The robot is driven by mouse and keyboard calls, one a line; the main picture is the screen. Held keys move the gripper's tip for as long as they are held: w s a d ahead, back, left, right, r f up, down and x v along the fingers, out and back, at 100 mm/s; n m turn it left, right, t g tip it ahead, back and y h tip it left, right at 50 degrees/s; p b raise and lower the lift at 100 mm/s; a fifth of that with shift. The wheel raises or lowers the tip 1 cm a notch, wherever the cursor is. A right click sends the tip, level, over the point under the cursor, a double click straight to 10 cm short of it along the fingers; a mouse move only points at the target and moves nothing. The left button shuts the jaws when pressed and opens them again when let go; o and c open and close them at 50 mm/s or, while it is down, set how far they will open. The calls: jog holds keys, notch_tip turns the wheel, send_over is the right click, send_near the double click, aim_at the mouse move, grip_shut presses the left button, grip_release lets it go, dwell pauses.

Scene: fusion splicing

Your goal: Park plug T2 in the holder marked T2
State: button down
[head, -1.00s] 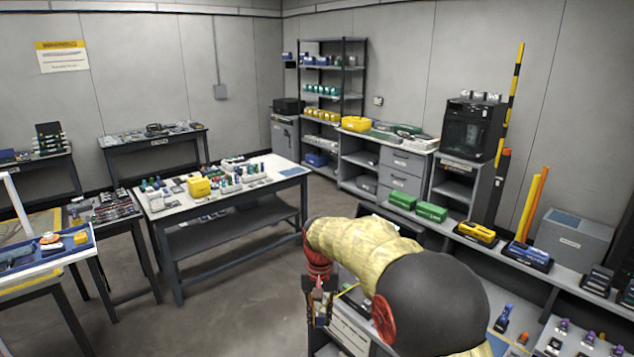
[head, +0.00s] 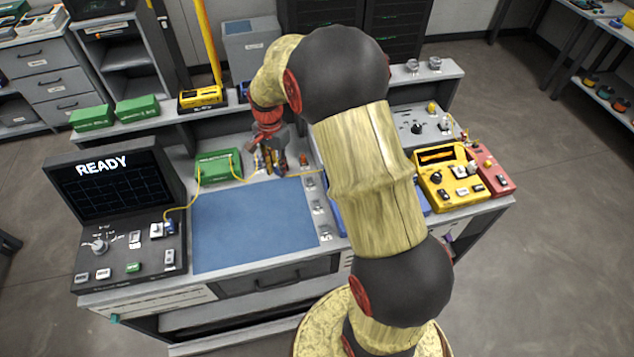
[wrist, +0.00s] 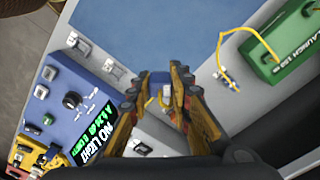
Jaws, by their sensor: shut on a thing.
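My gripper (head: 268,168) is over the back of the bench, beyond the blue mat. In the wrist view its two fingers (wrist: 158,84) are shut on a small plug (wrist: 165,96), dark blue with a pale yellowish part. The fingers hide much of the plug, and no T2 mark is readable on it. Several small grey holders stand in a row along the right edge of the mat, one of them near its back corner (head: 312,186). In the wrist view one holder (wrist: 138,147) is just below the fingers. Their labels are too small to read.
A green launch box (head: 217,166) with yellow leads stands left of my gripper. One lead reaches the instrument with the READY screen (head: 103,165). The blue mat (head: 250,225) is clear. A yellow device (head: 450,180) and a red one (head: 490,170) stand at the right.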

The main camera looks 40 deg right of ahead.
jog(key=s+d+f+m, duration=0.6)
jog(key=s+d+m, duration=0.2)
jog(key=s+m, duration=0.1)
jog(key=shift+f+b, duration=2.5)
jog(key=shift+f, duration=0.85)
jog(key=shift+a+r+p, duration=0.1)
jog(key=shift+a+p, duration=0.2)
jog(key=shift+w+f, duration=0.1)
jog(key=shift+f, duration=0.45)
jog(key=c, duration=1.5)
grip_release()
jog(key=shift+c, duration=0.2)
notch_tip(320, 180, up, 12)
